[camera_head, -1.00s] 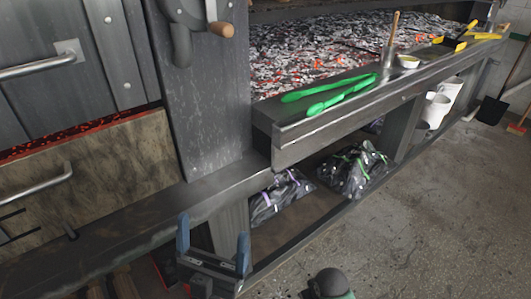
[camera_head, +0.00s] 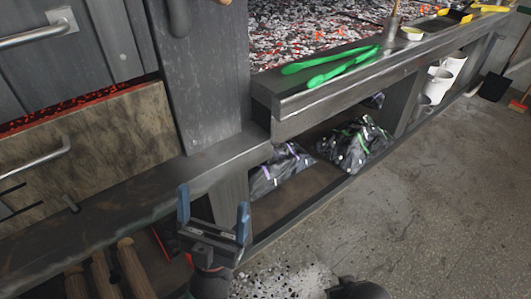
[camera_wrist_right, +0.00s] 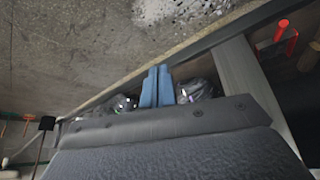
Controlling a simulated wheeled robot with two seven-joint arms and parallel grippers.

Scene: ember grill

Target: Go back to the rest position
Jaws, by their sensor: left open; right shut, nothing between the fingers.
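My left gripper (camera_head: 213,218) shows at the lower middle of the head view. Its two blue fingers stand apart with nothing between them, in front of the grill's lower ledge. My right gripper (camera_wrist_right: 157,86) shows in the right wrist view, its blue fingers together and empty. In the head view the right gripper's fingers are not visible; a dark rounded part of my own body shows at the bottom edge.
Green tongs (camera_head: 335,66) lie on the grill's metal ledge (camera_head: 330,95) beside the glowing coals (camera_head: 310,35). Bagged bundles (camera_head: 357,146) sit on the shelf below. White buckets (camera_head: 437,86) stand farther right. Logs (camera_head: 133,268) lie at lower left. The floor (camera_head: 440,190) at right is clear.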

